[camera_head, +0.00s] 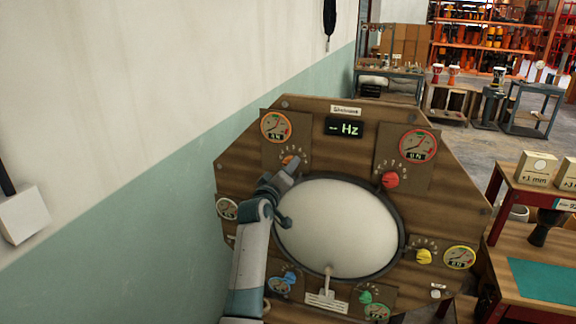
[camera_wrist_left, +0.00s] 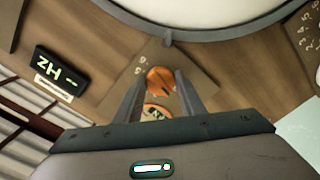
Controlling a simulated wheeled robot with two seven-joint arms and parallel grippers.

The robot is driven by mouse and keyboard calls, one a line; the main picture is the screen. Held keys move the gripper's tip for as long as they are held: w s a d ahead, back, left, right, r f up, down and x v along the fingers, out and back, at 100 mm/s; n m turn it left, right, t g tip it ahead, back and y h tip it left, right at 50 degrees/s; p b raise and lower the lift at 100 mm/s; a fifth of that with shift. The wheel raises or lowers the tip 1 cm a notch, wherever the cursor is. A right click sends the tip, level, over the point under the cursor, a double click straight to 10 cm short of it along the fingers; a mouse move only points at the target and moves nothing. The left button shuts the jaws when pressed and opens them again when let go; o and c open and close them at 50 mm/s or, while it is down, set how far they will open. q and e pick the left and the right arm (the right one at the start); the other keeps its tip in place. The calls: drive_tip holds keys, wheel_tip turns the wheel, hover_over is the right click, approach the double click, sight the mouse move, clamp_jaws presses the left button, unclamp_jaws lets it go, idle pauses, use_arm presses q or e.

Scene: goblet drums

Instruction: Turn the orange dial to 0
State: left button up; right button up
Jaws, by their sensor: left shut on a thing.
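The orange dial (camera_head: 288,159) is at the upper left of the wooden octagonal panel (camera_head: 240,165), under the orange-rimmed gauge (camera_head: 275,126). My left gripper (camera_head: 290,169) reaches up to it from below and partly covers it. In the left wrist view the orange dial (camera_wrist_left: 161,77) sits between the two fingertips of my left gripper (camera_wrist_left: 159,83), which is shut on it. Some scale digits show around the dial, but its pointer setting cannot be read. My right gripper is out of view.
A large round pale drumhead (camera_head: 340,225) fills the panel's middle. Red (camera_head: 390,180), yellow (camera_head: 424,256), green (camera_head: 366,297) and blue (camera_head: 290,278) dials sit around it, each near a gauge. A wall (camera_head: 130,130) is at left; a reddish shelf table (camera_head: 520,195) is at right.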

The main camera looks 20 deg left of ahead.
use_arm(q)
drive_tip(key=shift+r+n+p, duration=0.1)
drive_tip(key=shift+n+p, duration=0.3)
drive_tip(key=shift+n, duration=0.6)
drive_tip(key=o, duration=1)
drive_tip(key=shift+o, duration=0.2)
drive_tip(key=s+p, duration=0.7)
drive_tip(key=s, duration=1)
drive_tip(key=shift+s+a, duration=0.2)
drive_tip(key=shift+a, duration=0.15)
